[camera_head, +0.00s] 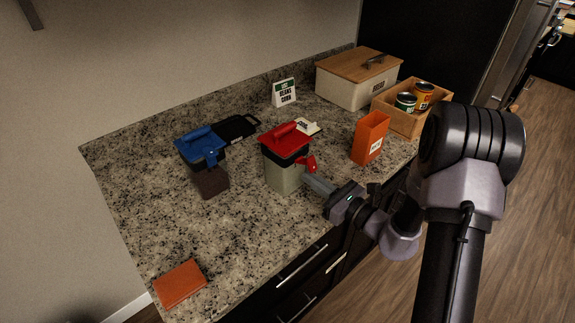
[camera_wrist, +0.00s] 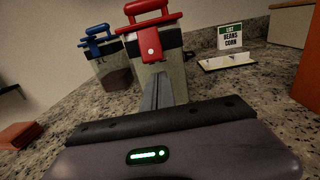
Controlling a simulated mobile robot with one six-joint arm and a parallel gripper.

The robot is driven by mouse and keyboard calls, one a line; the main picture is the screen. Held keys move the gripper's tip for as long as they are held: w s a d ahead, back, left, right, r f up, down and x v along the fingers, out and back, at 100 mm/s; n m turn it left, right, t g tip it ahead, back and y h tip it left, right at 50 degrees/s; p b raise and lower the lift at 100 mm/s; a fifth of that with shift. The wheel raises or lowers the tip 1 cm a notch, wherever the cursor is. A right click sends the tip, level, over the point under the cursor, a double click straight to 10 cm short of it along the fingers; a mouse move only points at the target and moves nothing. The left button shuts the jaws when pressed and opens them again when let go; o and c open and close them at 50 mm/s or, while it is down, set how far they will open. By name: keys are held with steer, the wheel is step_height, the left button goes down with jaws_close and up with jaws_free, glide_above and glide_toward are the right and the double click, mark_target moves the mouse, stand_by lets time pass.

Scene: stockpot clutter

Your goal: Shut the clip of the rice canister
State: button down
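The canister with a red lid (camera_head: 285,140) and pale, rice-like contents (camera_head: 284,178) stands upright on the granite counter. Its red clip (camera_head: 307,164) sticks out from the front, on the side facing my gripper. In the wrist view the clip (camera_wrist: 150,43) shows as a red plate with a pale dot below the red handle (camera_wrist: 145,7). My gripper (camera_head: 309,179) is just in front of the canister, fingertips low by the clip. Its fingers look together as one grey bar (camera_wrist: 158,92) with nothing between them. I cannot tell whether they touch the clip or canister.
A blue-lidded canister (camera_head: 208,180) with dark contents stands left. An orange box (camera_head: 369,138), wooden crate (camera_head: 413,120) and bread box (camera_head: 340,88) stand right. The front-left counter is mostly clear.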

mark_target(313, 163)
steer(key=shift+r+p, duration=2.65)
steer(key=shift+r, duration=0.95)
steer(key=shift+f+b, duration=0.7)
steer(key=b+v, duration=0.1)
steer(key=v, duration=0.6)
steer(key=shift+b, duration=0.3)
steer(key=shift+r, duration=0.15)
